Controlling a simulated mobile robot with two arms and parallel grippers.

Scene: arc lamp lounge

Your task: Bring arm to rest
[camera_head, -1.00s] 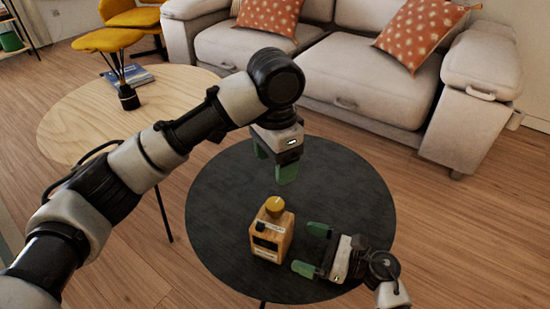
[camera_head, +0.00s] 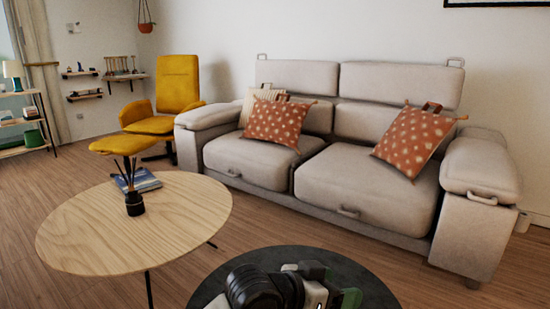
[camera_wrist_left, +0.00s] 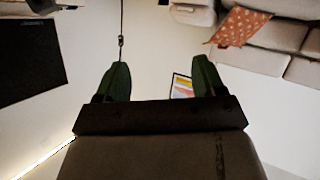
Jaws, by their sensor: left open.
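My left gripper (camera_head: 331,284) shows at the bottom edge of the head view, in front of the dark round table (camera_head: 376,287). Its two green fingers are apart with nothing between them. In the left wrist view the same gripper (camera_wrist_left: 161,74) is open and empty, and the picture appears upside down, with the wall behind the fingers. Most of the left arm is below the head view. My right gripper is not in view.
A light wooden oval table (camera_head: 90,235) with a dark reed diffuser (camera_head: 134,203) and a blue book (camera_head: 146,180) stands at left. A beige sofa (camera_head: 365,190) is behind. A yellow armchair (camera_head: 178,88) is at back left. Bare floor lies between tables and sofa.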

